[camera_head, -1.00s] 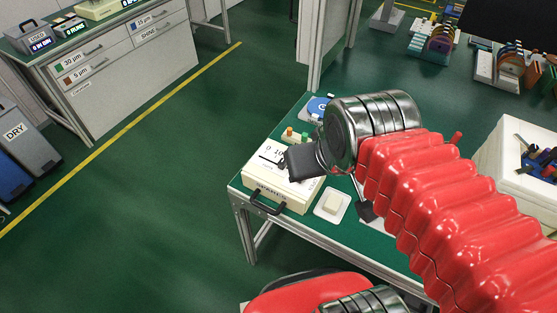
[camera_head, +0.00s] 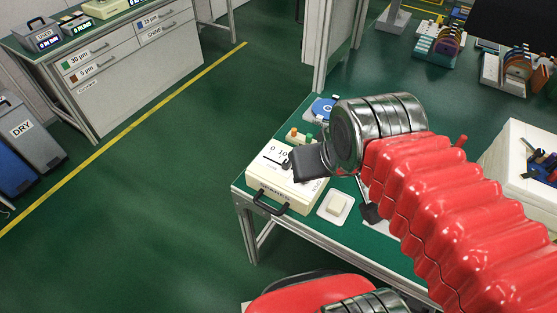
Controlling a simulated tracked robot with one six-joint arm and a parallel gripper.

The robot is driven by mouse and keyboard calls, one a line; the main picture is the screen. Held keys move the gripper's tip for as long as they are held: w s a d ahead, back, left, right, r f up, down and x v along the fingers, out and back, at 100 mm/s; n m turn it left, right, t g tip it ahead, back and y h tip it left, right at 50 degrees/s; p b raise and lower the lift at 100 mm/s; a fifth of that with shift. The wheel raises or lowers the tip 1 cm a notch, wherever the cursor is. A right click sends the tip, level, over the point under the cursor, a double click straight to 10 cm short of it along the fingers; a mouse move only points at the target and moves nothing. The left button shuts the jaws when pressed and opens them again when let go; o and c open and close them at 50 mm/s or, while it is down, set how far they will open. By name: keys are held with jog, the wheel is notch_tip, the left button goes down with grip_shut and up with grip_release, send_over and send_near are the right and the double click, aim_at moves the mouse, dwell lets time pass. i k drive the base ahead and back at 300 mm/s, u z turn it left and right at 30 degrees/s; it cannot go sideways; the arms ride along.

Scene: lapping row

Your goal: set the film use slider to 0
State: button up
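A cream box (camera_head: 262,180) with a black front handle stands on the near left corner of the green bench. Its top has a scale with 0 at the left and 10 beside it; my gripper hides the rest. A small dark knob (camera_head: 287,163) shows on the scale at the tip of my gripper. My gripper (camera_head: 298,164) is a dark block reaching left over the box top from the metal wrist. It is at or very near the knob; I cannot tell whether it touches. Its finger gap is not visible.
A white bin (camera_head: 513,160) stands at the right. Open green floor lies left of the bench.

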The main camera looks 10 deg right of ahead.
aim_at(287, 165)
jog(key=u, duration=1.15)
jog(key=i, duration=0.4)
jog(key=z, duration=0.3)
